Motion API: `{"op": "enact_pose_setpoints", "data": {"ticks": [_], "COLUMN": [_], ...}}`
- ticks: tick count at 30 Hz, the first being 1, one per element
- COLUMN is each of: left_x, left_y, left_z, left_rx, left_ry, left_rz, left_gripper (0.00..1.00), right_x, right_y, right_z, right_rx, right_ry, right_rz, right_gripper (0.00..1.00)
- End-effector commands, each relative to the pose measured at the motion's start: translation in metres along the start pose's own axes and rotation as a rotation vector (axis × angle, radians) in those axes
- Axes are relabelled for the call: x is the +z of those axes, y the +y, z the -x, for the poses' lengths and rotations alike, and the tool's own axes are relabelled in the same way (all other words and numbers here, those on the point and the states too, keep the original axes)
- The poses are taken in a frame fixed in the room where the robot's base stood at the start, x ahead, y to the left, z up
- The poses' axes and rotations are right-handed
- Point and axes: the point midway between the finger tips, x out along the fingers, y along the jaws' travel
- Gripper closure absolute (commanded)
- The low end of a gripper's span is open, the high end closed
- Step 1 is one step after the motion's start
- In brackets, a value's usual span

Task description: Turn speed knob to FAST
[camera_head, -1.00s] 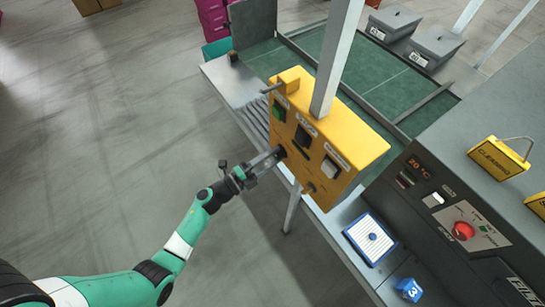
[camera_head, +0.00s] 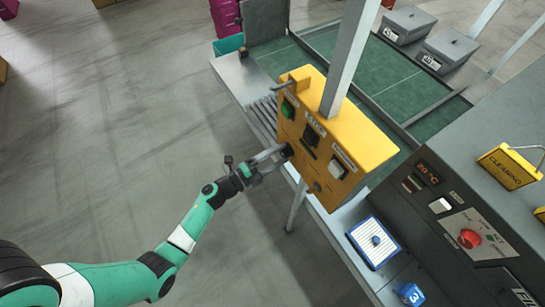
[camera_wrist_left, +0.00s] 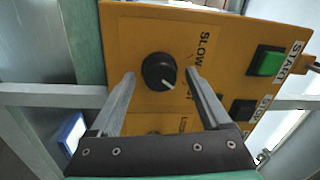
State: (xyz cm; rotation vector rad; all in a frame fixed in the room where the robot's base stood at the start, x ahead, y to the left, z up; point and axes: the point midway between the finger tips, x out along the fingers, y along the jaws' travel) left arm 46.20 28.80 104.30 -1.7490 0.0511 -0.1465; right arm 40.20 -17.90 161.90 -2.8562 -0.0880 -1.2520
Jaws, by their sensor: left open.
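The black speed knob (camera_wrist_left: 159,72) sits on the yellow control box (camera_head: 352,137). In the left wrist view its white mark points down and to the right. The SLOW label (camera_wrist_left: 207,47) is beside it; another label below SLOW is partly hidden by a finger, with only its last letters readable. My left gripper (camera_wrist_left: 160,74) is open, with one finger on each side of the knob; I cannot tell whether they touch it. In the head view the gripper (camera_head: 283,151) reaches the box's front face, and its tips partly hide the knob. My right gripper is not in view.
The box also carries a green START button (camera_wrist_left: 266,61) and a black STOP button (camera_wrist_left: 243,110). A metal post (camera_head: 345,60) rises behind it. Floor at left is clear.

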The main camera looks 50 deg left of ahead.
Motion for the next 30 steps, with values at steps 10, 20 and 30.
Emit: {"op": "enact_pose_setpoints", "data": {"ticks": [10,20,30], "left_x": [0.002,0.000,0.000], "left_y": [-0.001,0.000,0.000], "left_z": [0.068,0.114,0.114], "left_rx": [0.002,0.000,0.000], "left_ry": [-0.009,-0.002,0.000], "left_rz": [0.001,-0.001,-0.001], "left_gripper": [0.19,0.19,0.19], "right_x": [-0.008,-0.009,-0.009], "right_y": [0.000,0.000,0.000], "right_z": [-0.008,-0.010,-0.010], "right_rx": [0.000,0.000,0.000], "right_ry": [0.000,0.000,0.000], "right_rz": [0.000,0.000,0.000], "right_gripper": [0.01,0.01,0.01]}}
